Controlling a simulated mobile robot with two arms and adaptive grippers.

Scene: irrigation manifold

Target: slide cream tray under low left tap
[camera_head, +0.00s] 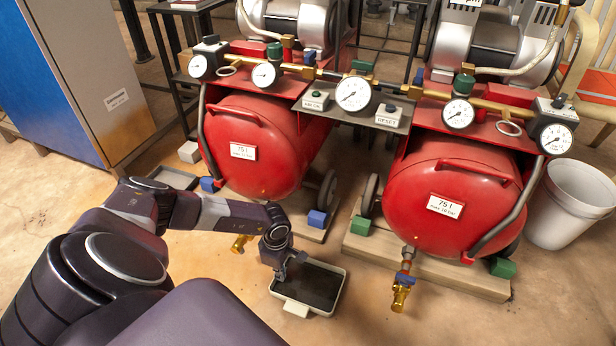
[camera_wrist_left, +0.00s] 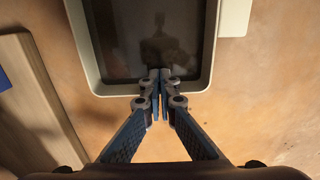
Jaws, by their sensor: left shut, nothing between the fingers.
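The cream tray (camera_head: 296,309), with a dark inside and a tab on one side, lies flat on the floor in front of the gap between the two red tanks. The low left tap (camera_head: 240,243), a brass one, is under the left tank, left of the tray and partly hidden by my left arm. My left gripper (camera_head: 281,274) is at the tray's left edge, pointing down. In the left wrist view its shut, empty fingertips (camera_wrist_left: 160,76) overlap the tray's rim (camera_wrist_left: 120,90); I cannot tell if they touch it. My right gripper is not in view.
A second brass tap (camera_head: 401,292) hangs under the right tank (camera_head: 450,195), right of the tray. Wooden skids (camera_head: 430,270) with coloured blocks carry the tanks. A shallow grey tray (camera_head: 173,178) lies far left. A white bucket (camera_head: 570,205) stands at right. Floor around the cream tray is clear.

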